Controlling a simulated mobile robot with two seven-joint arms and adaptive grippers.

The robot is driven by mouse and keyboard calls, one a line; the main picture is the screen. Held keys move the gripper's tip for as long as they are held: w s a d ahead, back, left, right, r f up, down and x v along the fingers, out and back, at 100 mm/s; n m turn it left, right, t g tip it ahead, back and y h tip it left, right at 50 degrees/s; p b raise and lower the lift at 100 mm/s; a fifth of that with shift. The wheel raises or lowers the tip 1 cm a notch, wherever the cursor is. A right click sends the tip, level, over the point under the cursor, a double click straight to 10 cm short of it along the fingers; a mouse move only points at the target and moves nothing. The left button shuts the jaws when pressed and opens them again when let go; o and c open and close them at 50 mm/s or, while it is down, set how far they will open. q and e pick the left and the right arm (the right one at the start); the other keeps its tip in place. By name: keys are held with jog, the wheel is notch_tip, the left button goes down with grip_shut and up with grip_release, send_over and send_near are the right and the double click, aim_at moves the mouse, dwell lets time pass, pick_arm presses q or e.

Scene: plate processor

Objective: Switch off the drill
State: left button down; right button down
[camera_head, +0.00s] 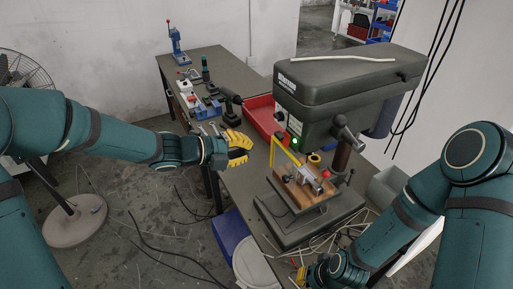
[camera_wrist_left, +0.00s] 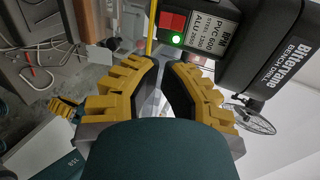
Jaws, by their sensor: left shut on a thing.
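The bench drill (camera_head: 335,90) is a dark grey machine standing on the bench. Its control panel (camera_wrist_left: 211,30) bears a red switch (camera_wrist_left: 172,21) and a glowing green light (camera_wrist_left: 176,40); the green light (camera_head: 295,143) also shows in the head view. My left gripper (camera_head: 240,148) is to the left of the drill, apart from the panel, with its yellow fingers pointing towards it. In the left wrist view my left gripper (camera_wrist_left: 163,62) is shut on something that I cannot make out. My right gripper (camera_head: 301,274) is low at the bottom, partly cut off, its jaws unclear.
A yellow guard bar (camera_head: 286,150) stands in front of the drill, above a wooden workpiece (camera_head: 296,190) in a vise. A red tray (camera_head: 262,120) and a cordless drill (camera_head: 231,104) lie on the bench (camera_head: 232,62) behind. Cables hang at right.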

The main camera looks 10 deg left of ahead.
aim_at(291, 147)
pick_arm(q)
jog(key=x, duration=1.2)
jog(key=shift+w+d+f, duration=0.15)
jog(key=shift+d, duration=0.1)
pick_arm(e)
jog(key=shift+f, duration=0.25)
jog(key=shift+f, duration=0.1)
